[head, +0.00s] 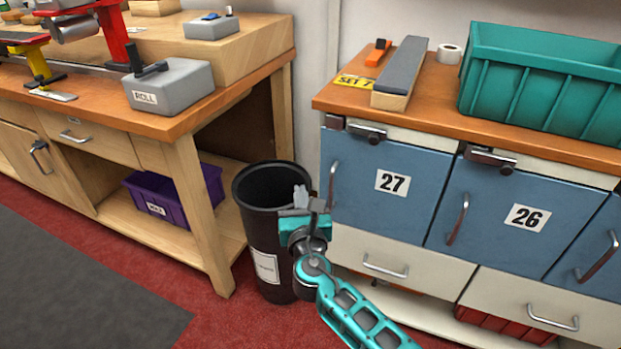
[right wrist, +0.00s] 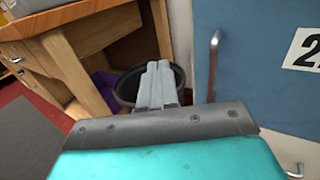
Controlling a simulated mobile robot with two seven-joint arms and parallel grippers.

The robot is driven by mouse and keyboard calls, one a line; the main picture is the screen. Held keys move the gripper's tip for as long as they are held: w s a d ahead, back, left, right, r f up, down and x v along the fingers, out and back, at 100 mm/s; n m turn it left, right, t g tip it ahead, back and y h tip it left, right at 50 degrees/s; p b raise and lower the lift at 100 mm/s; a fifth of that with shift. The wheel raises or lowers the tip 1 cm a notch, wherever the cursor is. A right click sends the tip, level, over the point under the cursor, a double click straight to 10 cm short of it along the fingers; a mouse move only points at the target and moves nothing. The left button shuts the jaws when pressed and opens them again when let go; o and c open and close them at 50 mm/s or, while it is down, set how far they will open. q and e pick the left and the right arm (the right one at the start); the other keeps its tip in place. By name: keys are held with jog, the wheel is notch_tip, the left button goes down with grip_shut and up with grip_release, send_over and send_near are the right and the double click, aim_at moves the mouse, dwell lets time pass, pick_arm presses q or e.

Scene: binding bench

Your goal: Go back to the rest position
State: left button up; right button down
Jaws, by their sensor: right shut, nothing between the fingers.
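My right gripper (head: 301,196) is shut and empty. In the head view it stands in front of the black bin's rim and beside the blue door marked 27, with my teal arm coming up from the lower right. In the right wrist view its grey fingers (right wrist: 156,84) are together and overlap the bin's opening. The pictures do not settle whether the fingertips are over the bin or just in front of it. My left gripper is not in view.
The black bin (head: 262,235) stands between the wooden bench (head: 190,120) and the blue cabinet (head: 375,210). Door handles (head: 333,185) stick out near my right gripper. A purple crate (head: 150,207) sits on the bench's lower shelf. Red floor (head: 220,320) is clear at the front.

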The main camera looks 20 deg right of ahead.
jog(key=s+f+m+g+y, duration=0.25)
jog(key=s+f+m, duration=0.25)
jog(key=s+m, duration=0.5)
jog(key=s+f+m+g+y, duration=0.2)
jog(key=s+f+m+g, duration=0.2)
jog(key=s+f+m, duration=0.55)
jog(key=s+r+m+y, duration=0.2)
jog(key=s+r+m, duration=0.25)
jog(key=m, duration=0.65)
pick_arm(q)
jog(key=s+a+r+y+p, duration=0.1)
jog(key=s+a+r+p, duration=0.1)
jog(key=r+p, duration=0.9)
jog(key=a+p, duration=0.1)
jog(key=p, duration=0.5)
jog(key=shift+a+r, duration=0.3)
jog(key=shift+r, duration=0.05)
pick_arm(e)
notch_tip(320, 180, up, 12)
jog(key=s+d+h, duration=0.1)
jog(key=d, duration=0.1)
jog(key=shift+r+m, duration=0.15)
jog(key=shift+m, duration=0.2)
jog(key=shift+s+d, duration=0.1)
